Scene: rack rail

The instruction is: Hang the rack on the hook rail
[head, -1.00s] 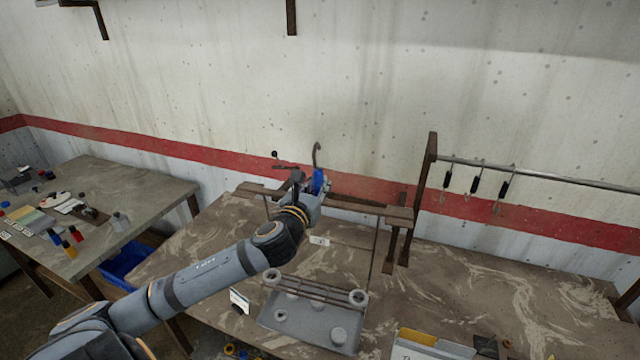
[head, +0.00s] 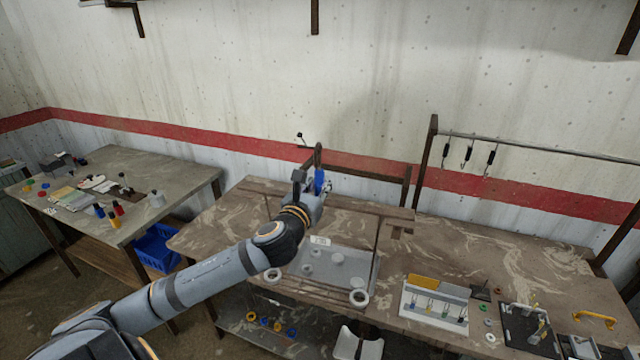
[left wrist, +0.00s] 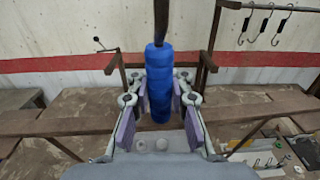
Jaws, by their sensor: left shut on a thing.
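The rack is a brown wooden crossbar (head: 372,208) with thin rods running down to lower bars that carry white rings (head: 358,298). A blue grip (head: 319,181) with a dark hook above it rises from its middle. My left gripper (head: 312,196) is shut on the blue grip, which stands upright between its fingers in the left wrist view (left wrist: 158,85). The hook rail is a metal bar (head: 550,149) on wooden posts, right of the rack. Several dark-gripped hooks (head: 467,153) hang from its left part. My right gripper is out of view.
The rack overlaps the workbench and a grey tray (head: 372,272) in the head view. A brown frame (head: 375,176) stands behind my gripper. Small items, including a yellow handle (head: 595,318), lie at the bench's front right. A side table (head: 165,177) stands left.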

